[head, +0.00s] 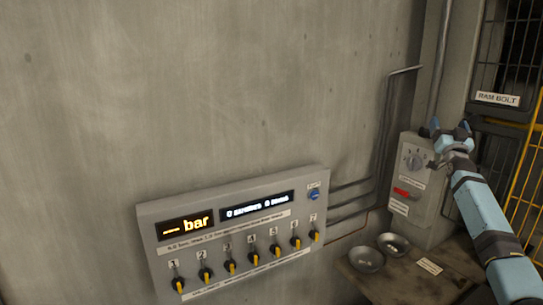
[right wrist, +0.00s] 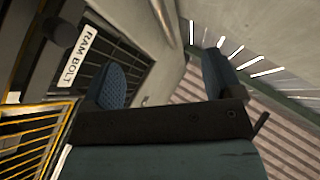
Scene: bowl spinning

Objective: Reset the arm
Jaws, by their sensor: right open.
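My right arm comes in from the lower right in the head view, and its gripper (head: 449,129) is raised in front of the upper right part of a grey switch box (head: 433,233). The gripper is open, with nothing between its fingers. In the right wrist view the open fingers (right wrist: 163,82) stand wide apart, with floor and wall beyond. The box carries a round dial (head: 413,158) and a red switch (head: 401,193). I cannot tell whether the gripper touches the box. My left gripper is not in view.
A wall panel (head: 163,211) has displays and several yellow-tipped levers. Two metal bowls (head: 366,260) (head: 394,243) sit on a shelf (head: 385,287) below the switch box. A RAM BOLT sign (head: 497,98) marks a caged area with yellow bars at right. Pipes (head: 386,115) run along the wall.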

